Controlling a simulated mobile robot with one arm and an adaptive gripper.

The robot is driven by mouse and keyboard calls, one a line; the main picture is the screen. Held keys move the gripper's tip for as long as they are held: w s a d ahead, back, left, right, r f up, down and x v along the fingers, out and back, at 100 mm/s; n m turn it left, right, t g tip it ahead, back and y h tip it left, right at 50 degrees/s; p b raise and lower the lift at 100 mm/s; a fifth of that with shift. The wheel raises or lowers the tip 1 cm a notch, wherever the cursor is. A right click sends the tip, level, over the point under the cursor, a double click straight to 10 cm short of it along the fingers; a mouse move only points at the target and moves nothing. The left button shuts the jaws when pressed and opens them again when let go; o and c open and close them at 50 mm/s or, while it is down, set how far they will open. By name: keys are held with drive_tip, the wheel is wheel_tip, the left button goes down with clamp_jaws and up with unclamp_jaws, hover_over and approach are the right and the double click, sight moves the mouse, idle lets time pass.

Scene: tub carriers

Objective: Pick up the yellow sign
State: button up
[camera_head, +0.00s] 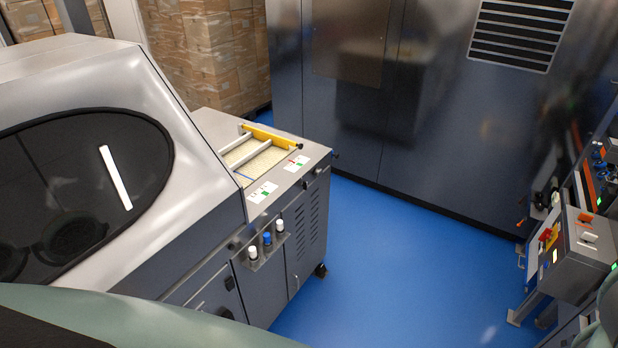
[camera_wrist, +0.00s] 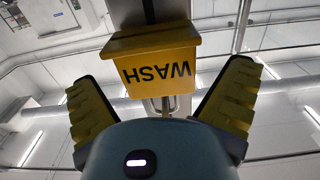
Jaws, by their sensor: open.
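The yellow sign (camera_wrist: 158,68) shows in the wrist view, with the word WASH upside down on its face. It is at the lower end of a dark post or bar (camera_wrist: 150,10) that runs to the top of the picture. My gripper (camera_wrist: 165,76) is open, with one yellow-padded finger on each side of the sign. A gap shows between the sign and the left finger; the right finger is close to the sign's right edge, and I cannot tell if they touch. The sign is not seen in the head view.
In the head view, a grey machine with a dark window (camera_head: 60,190) fills the left. Its lower cabinet (camera_head: 300,235) bears a tray with a yellow bar (camera_head: 270,136). A control box (camera_head: 580,250) stands at the right. Blue floor (camera_head: 400,260) lies free between them.

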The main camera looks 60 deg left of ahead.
drive_tip(key=shift+d, duration=0.2)
drive_tip(key=shift+c, duration=0.3)
drive_tip(key=c, duration=1.1)
